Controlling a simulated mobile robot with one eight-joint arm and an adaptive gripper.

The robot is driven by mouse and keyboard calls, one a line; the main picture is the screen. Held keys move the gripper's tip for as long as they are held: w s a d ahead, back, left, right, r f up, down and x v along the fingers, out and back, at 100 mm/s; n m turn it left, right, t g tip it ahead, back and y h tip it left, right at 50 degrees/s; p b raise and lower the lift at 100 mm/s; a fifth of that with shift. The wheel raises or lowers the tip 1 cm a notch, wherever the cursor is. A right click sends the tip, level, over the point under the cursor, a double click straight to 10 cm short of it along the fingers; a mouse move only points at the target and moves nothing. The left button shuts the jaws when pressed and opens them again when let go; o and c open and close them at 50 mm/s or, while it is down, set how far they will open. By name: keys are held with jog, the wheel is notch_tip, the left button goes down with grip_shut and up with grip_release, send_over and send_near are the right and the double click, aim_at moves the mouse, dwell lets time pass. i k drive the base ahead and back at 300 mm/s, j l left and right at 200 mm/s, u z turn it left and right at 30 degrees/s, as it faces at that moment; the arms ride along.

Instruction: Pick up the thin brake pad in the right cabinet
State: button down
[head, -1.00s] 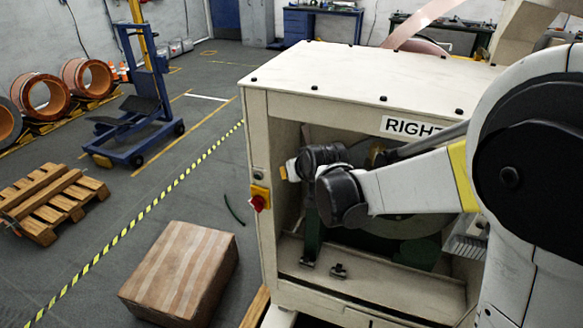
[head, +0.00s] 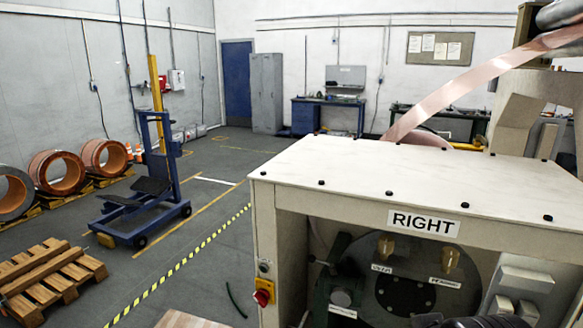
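The right cabinet (head: 340,172) is a cream box with a sign reading RIGHT on its front. Its front is open. Inside, a dark round disc (head: 402,275) with a black hub stands upright. Two small amber parts, one at the left (head: 386,246) and one at the right (head: 449,260), sit at its upper part with small white tags below them. A dark green bracket stands left of the disc. I cannot tell which part is the thin brake pad. The cabinet's lower inside is cut off. My gripper's fingers do not show; dark rounded parts at the bottom right edge are unclear.
A red knob (head: 263,293) sticks out on the cabinet's left post. Grey boxes (head: 524,281) are at the cabinet's right side. A copper strip (head: 470,82) runs above its top. A blue lift (head: 150,190) and a wooden pallet (head: 50,280) stand left; floor between is clear.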

aim_at(348, 266)
jog(key=i+j+z, duration=0.1)
jog(key=j+z, duration=1.3)
jog(key=j, duration=0.25)
jog(key=k+j+z, duration=0.15)
jog(key=j+z, duration=0.35)
jog(key=k+j+z, duration=0.25)
jog(key=j+z, duration=0.2)
